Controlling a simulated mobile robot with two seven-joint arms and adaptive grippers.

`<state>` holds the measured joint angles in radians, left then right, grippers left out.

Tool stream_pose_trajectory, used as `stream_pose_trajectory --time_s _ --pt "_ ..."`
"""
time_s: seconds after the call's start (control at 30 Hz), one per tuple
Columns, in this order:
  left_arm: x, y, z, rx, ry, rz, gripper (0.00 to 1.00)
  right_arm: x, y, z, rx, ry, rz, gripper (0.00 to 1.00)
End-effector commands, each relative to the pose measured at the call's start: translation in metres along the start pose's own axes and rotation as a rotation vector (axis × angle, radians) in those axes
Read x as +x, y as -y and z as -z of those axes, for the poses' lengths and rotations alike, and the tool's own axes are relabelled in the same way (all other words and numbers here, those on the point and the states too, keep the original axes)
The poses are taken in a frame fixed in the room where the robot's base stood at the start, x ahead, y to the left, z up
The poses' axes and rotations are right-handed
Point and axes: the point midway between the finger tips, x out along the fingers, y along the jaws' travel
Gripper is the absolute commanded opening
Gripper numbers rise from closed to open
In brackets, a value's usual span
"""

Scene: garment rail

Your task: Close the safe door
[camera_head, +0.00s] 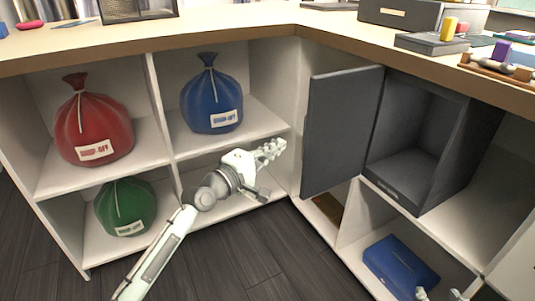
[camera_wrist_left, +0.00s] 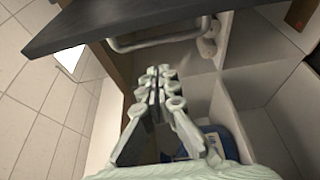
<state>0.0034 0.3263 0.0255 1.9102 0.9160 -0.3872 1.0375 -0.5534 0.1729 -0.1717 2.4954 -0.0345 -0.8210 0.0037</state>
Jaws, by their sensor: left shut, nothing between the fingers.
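The safe (camera_head: 440,165) is a dark grey box on the upper shelf at the right, with an empty interior. Its door (camera_head: 340,130) stands wide open, swung out to the left. My left gripper (camera_head: 268,150) is shut and empty, to the left of the door and apart from it in the head view. In the left wrist view the shut fingers (camera_wrist_left: 158,80) are below a dark panel (camera_wrist_left: 120,22), apparently the door, with a pale bar handle (camera_wrist_left: 160,40). Pale parts (camera_head: 438,294) at the bottom right edge look like my right gripper, mostly cut off.
Red (camera_head: 92,122), blue (camera_head: 211,98) and green (camera_head: 126,207) bags sit in the left cubbies. A blue box (camera_head: 400,265) lies in the cubby below the safe. The counter (camera_head: 270,25) runs above. The dark floor (camera_head: 250,250) in front is clear.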

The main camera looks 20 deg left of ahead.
Motion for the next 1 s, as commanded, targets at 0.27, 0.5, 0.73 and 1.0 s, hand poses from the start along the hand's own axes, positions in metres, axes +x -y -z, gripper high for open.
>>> stream_pose_trajectory --time_s 0.27,0.5,0.73,1.0 --pt "0.043 0.0 -0.009 -0.002 0.003 0.001 0.0 0.0 0.004 0.011 0.004 -0.045 0.01 0.4" --pt "0.032 0.001 -0.034 0.0 0.002 0.002 0.0 -0.002 -0.006 -0.011 -0.003 0.055 -0.012 0.4" --pt "0.03 0.001 -0.038 0.002 0.001 0.001 0.0 -0.002 -0.008 -0.016 -0.004 0.075 -0.017 0.4" --pt "0.03 0.001 -0.038 0.002 0.0 0.001 0.0 -0.002 -0.008 -0.016 -0.004 0.077 -0.017 0.4"
